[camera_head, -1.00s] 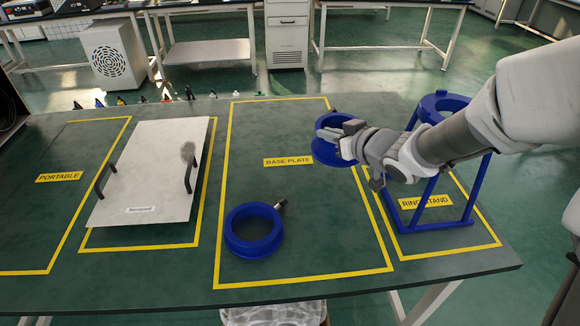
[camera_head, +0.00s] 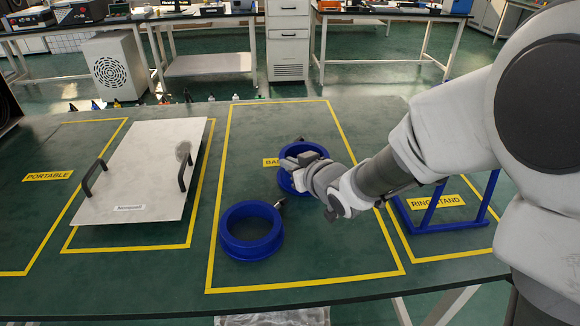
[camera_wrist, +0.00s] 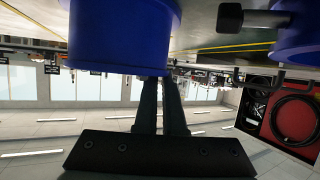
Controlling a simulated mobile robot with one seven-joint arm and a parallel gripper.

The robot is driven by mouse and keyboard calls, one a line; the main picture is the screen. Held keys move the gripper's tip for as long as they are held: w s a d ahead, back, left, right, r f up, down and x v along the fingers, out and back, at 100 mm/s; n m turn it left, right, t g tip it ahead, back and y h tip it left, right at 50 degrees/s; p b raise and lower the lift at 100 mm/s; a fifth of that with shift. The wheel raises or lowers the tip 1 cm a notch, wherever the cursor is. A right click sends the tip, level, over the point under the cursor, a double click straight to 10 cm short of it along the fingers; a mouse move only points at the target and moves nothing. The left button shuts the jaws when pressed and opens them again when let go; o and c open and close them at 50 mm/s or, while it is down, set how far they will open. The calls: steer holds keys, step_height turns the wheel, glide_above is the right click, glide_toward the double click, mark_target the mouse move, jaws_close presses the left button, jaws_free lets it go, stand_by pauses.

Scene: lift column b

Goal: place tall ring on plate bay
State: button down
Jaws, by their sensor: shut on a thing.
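The tall blue ring (camera_head: 289,182) is in my gripper (camera_head: 305,163) over the plate bay, the yellow-outlined area (camera_head: 212,262) labelled BASE PLATE. The ring partly covers that label. It looks upright, and my fingers hold it by its side wall. In the wrist view the ring (camera_wrist: 122,35) fills the top, with my gripper's fingers (camera_wrist: 160,80) against it. I cannot tell whether its underside touches the table. A second blue ring (camera_head: 250,250) with a small dark handle lies in the front part of the same bay, close to the held ring.
The blue ring stand (camera_head: 440,225) is at the right, partly hidden by my arm. The bay's front right and far part are bare.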

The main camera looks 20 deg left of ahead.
steer(key=c, duration=1.5)
jaws_free()
steer(key=shift+f, duration=0.1)
steer(key=o, duration=0.5)
